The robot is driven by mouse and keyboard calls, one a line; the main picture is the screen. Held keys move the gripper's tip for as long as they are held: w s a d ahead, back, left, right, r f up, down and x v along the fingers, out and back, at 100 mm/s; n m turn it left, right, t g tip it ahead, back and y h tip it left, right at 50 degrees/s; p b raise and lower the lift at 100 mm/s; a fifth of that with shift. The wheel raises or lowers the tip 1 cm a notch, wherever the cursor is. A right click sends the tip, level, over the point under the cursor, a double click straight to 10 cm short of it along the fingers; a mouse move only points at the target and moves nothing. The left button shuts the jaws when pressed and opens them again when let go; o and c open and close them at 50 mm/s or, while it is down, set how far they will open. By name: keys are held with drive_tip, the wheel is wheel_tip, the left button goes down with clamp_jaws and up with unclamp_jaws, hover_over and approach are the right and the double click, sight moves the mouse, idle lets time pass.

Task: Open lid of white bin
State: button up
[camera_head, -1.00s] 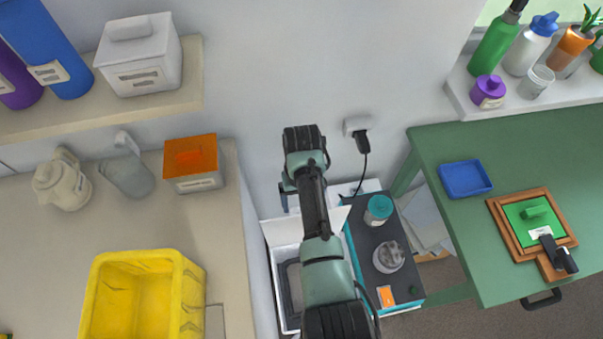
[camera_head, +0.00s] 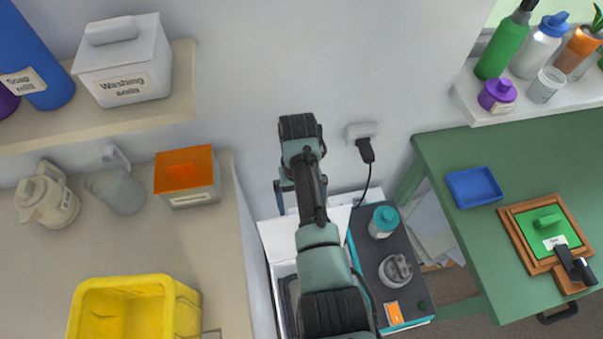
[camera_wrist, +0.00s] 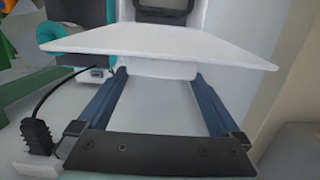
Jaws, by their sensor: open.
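The white bin (camera_head: 262,274) stands on the floor in the head view, between the counter and the dark-topped cabinet, partly covered by my arm. Its top is at least partly open, with something dark grey showing inside. The white lid (camera_head: 278,232) shows as a pale panel at the wall end of the bin. In the wrist view the lid (camera_wrist: 155,45) is a broad plate crossing just beyond my gripper (camera_wrist: 158,84). My blue fingers are apart, with their tips at or behind the lid's edge. Contact cannot be told.
The dark-topped cabinet (camera_head: 372,262), with a teal-lidded jar (camera_head: 383,222), stands close to the bin's right. A black plug and cord (camera_head: 366,152) hang on the wall. The counter (camera_head: 225,265) bounds the left; a green table (camera_head: 450,240) stands at right.

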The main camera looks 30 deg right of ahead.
wheel_tip(320, 180, up, 13)
drive_tip(key=w+p, duration=0.1)
drive_tip(key=p, duration=0.1)
drive_tip(key=shift+w+d, duration=0.2)
drive_tip(key=shift+w, duration=0.05)
drive_tip(key=shift+s+f, duration=0.1)
idle(0.6)
